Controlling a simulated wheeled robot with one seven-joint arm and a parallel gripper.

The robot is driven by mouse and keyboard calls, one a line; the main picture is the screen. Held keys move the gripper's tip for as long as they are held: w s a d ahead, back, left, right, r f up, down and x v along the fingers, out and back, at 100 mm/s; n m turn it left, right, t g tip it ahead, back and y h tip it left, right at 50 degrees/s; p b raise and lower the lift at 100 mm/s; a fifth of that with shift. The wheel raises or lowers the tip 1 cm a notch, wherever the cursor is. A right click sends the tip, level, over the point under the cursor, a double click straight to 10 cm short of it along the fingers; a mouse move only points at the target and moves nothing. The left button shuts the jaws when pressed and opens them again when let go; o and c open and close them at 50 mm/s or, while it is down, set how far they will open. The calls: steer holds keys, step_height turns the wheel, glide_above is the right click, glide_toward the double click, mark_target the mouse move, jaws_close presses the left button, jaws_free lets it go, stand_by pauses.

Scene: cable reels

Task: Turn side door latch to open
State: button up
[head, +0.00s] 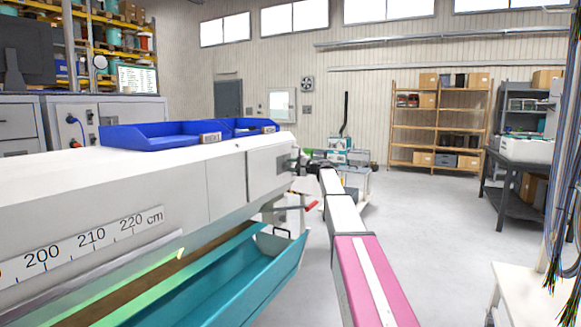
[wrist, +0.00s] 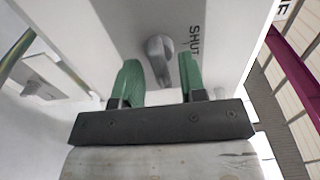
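The side door latch (wrist: 160,58) is a grey knob on a pale panel marked "SHUT". In the wrist view it lies between and beyond the two green fingers of my gripper (wrist: 156,82). The fingers are apart, and no contact with the latch shows. The side door (wrist: 115,20) is the pale panel around it and looks closed. In the head view my gripper (head: 301,160) is at the end of the white machine (head: 225,175), beside its end face. The latch is hidden in that view.
Blue bins (head: 150,137) sit on top of the machine. A teal tray (head: 225,275) runs below its front, with a red-handled lever (head: 310,206) near its end. A dark workbench (head: 505,178) and wooden shelving (head: 437,120) stand to the right and back. The grey floor between is clear.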

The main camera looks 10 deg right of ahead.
steer(key=v, duration=1)
steer(key=shift+s+d, duration=0.1)
